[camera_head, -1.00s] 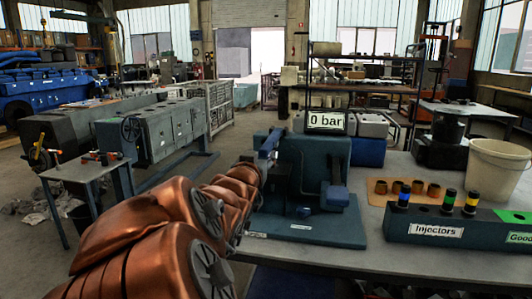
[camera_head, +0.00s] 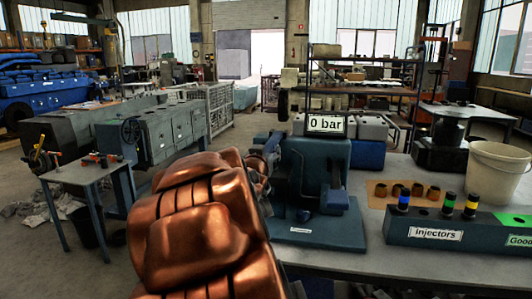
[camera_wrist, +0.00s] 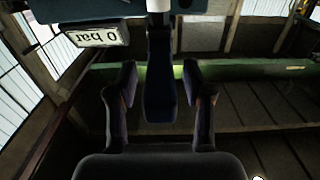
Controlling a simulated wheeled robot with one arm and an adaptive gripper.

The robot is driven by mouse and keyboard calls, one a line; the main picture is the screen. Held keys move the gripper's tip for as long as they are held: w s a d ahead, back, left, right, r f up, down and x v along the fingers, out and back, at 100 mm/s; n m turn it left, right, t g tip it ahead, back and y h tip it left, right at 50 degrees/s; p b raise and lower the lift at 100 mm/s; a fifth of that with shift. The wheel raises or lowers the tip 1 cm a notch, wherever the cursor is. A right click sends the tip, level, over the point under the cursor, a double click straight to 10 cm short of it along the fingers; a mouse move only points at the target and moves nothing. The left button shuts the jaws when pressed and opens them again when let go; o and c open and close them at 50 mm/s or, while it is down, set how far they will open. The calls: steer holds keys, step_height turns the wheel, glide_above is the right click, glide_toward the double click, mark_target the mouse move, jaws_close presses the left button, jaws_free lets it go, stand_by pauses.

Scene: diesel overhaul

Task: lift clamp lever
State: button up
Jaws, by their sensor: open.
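The injector test stand (camera_head: 312,180) is a dark blue-green block on a base plate on the bench, with a "0 bar" display (camera_head: 326,123) above it. In the wrist view, a dark blue bar that looks like the clamp lever (camera_wrist: 159,82) hangs down between the two fingers of my gripper (camera_wrist: 164,84). The fingers are open, with a gap showing on each side of the bar. In the head view, my copper-coloured arm covers most of the gripper and the lever at the stand's left side. I cannot tell whether a finger touches the lever.
On the bench, an "Injectors" rack (camera_head: 445,228) with several colour-banded injectors stands to the right. Small brown rings lie on a tan mat (camera_head: 380,197) behind it, and a white bucket (camera_head: 497,172) stands farther right. A small side table (camera_head: 85,173) is at left.

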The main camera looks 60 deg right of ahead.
jaws_close()
stand_by(0.3)
stand_by(0.3)
